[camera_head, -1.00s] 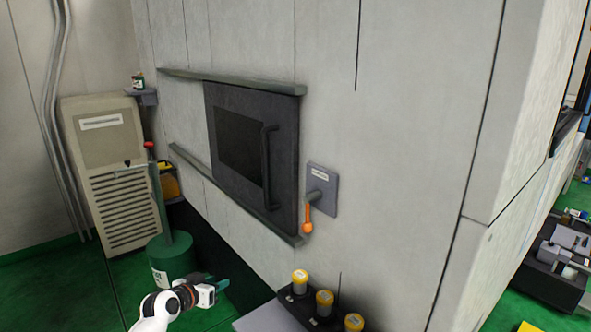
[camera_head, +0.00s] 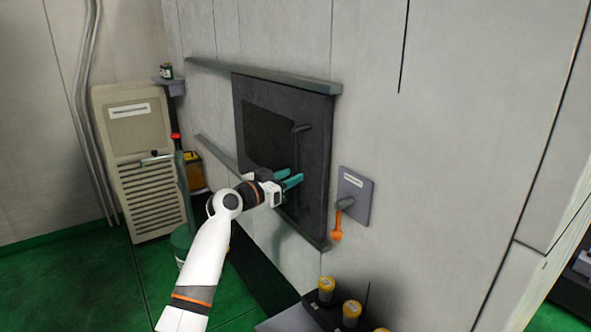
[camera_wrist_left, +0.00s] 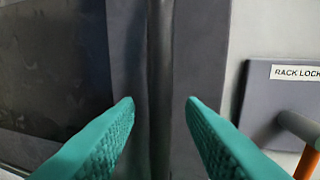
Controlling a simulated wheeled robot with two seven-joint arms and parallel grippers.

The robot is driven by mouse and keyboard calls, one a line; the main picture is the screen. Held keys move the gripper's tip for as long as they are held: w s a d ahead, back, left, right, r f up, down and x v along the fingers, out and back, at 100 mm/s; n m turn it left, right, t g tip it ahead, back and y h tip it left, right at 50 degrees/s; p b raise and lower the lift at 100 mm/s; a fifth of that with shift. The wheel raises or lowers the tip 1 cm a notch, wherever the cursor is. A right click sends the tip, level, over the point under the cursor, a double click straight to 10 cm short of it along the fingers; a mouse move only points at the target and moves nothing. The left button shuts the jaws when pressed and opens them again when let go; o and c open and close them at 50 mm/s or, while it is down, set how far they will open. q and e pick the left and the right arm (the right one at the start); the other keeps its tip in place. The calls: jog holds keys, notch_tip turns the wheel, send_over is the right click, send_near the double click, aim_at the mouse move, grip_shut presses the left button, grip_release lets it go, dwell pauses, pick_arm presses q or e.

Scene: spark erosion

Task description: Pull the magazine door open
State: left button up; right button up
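The magazine door (camera_head: 318,110) is a dark panel with a darker window, set between two rails on the pale wall. Its vertical bar handle (camera_head: 298,150) is on the right part of the panel; my gripper partly hides it in the head view. My left gripper (camera_head: 293,177) is at the handle, with teal fingers apart. In the left wrist view the handle (camera_wrist_left: 160,75) runs upright between the two open fingertips (camera_wrist_left: 160,108), with a gap on each side. My right gripper is not in view.
A grey plate labelled RACK LOCK (camera_wrist_left: 290,75) is right of the door, with an orange-tipped lever (camera_head: 337,222) hanging down. Below are yellow-capped containers (camera_head: 326,290).

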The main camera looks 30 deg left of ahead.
pick_arm(q)
jog(key=shift+w+d, duration=0.15)
jog(key=shift+w, duration=0.5)
jog(key=shift+w+d, duration=0.15)
jog(key=shift+w, duration=0.5)
jog(key=shift+c, duration=0.6)
grip_shut()
